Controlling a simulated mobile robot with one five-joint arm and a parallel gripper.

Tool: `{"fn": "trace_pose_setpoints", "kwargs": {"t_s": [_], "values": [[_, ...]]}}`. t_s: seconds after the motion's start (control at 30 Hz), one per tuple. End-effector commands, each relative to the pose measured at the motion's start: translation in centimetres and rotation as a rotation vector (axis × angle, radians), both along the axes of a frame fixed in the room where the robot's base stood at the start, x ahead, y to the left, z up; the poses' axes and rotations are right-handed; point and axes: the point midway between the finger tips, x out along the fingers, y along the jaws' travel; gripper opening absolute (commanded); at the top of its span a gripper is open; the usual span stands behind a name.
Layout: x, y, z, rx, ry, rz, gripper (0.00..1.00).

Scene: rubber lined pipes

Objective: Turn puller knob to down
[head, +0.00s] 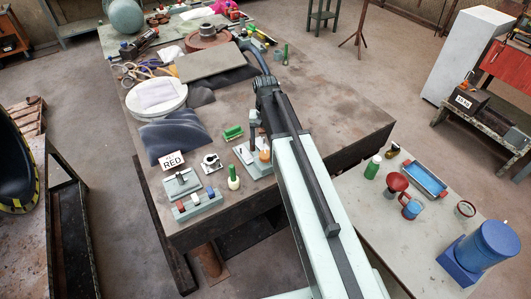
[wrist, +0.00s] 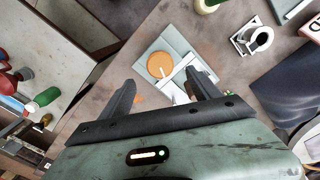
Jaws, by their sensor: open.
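A round orange knob (wrist: 158,66) with a short pale mark on its face sits on a grey-green plate (wrist: 178,44) in the wrist view. It is probably the puller knob; no label on it is readable. In the head view the orange knob (head: 264,155) shows partly beside my arm, on its plate at the table's front part. My gripper (wrist: 160,79) is open and empty, its two fingers on either side of the knob in the picture. I cannot tell how far it is above the knob. A pale bar-like part (wrist: 178,82) lies beside the knob, between the fingers.
A small plate with a round fitting (head: 211,161), a switch block (head: 197,206), a green-and-cream bottle (head: 233,178) and a RED sign (head: 173,161) stand left of the knob. A green block (head: 233,132) lies behind. The table's right part is bare.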

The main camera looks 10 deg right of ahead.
Motion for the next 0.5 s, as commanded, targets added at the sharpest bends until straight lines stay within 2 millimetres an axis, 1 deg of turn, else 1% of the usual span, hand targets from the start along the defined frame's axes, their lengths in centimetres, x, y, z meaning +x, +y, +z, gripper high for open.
{"fn": "trace_pose_setpoints", "kwargs": {"t_s": [0.13, 0.23, 0.5], "values": [[0.0, 0.0, -0.6, 0.000, 0.000, 0.002, 0.72], [0.0, 0.0, -1.8, 0.000, 0.000, 0.003, 0.72], [0.0, 0.0, -6.5, 0.000, 0.000, 0.005, 0.72]]}}
